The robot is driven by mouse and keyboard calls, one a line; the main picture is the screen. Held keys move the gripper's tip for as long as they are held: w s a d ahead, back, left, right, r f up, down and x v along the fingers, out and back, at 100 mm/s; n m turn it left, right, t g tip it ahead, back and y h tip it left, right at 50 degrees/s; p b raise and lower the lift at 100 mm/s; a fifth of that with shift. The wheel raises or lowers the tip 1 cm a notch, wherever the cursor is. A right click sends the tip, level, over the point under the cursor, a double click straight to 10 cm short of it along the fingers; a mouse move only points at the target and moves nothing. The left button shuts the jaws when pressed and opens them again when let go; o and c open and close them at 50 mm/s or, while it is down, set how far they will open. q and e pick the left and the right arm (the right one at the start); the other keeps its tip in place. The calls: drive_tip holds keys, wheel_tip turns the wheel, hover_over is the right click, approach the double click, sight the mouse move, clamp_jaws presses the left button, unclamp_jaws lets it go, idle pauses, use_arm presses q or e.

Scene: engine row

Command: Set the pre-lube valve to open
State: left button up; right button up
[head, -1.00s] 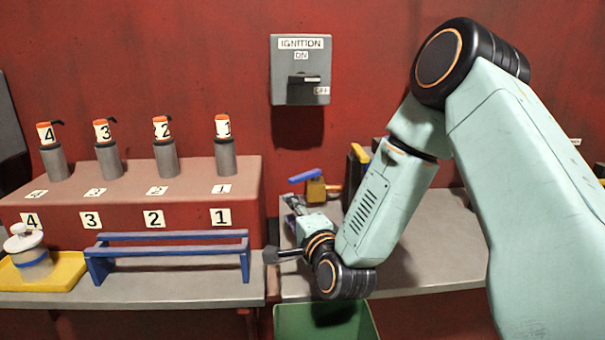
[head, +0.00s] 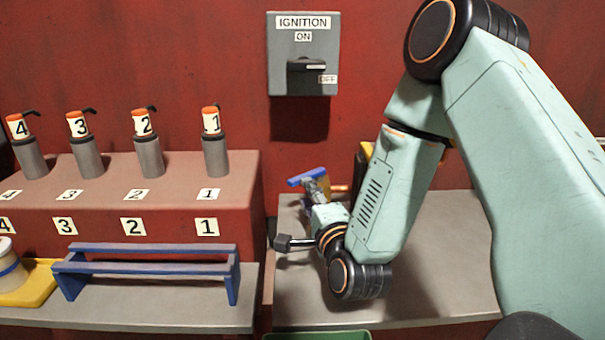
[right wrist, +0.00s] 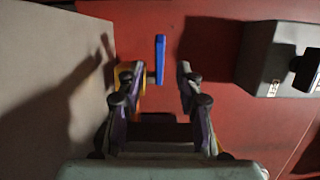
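The pre-lube valve shows its blue lever handle (head: 307,177) in the head view, right of the red stepped block, slanting slightly up to the right. Its body is mostly hidden behind my right gripper (head: 319,190), which is just in front of it. In the right wrist view the blue handle (right wrist: 160,58) stands upright in the picture, between the two spread fingers of my right gripper (right wrist: 157,72). A gap shows on both sides, and contact cannot be seen. A bit of yellow beside the left finger may be the valve body. My left gripper is not in view.
An ignition switch box (head: 303,54) hangs on the red wall above. Several numbered cylinders stand on the red block (head: 230,165) at left. A blue rack (head: 150,262) and a yellow tray (head: 40,280) lie before it. A green bin's rim (head: 318,335) shows below the grey bench.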

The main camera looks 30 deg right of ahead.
sight(300, 177)
drive_tip(key=shift+w+d, duration=0.2)
drive_tip(key=shift+d, duration=0.15)
drive_tip(key=x, duration=0.5)
drive_tip(key=shift+w+a+b, duration=0.15)
drive_tip(key=shift+w+b, duration=0.25)
drive_tip(key=shift+w+d, duration=0.35)
drive_tip(key=shift+w, duration=0.25)
drive_tip(key=shift+a, duration=0.1)
drive_tip(key=shift+c, duration=0.3)
clamp_jaws()
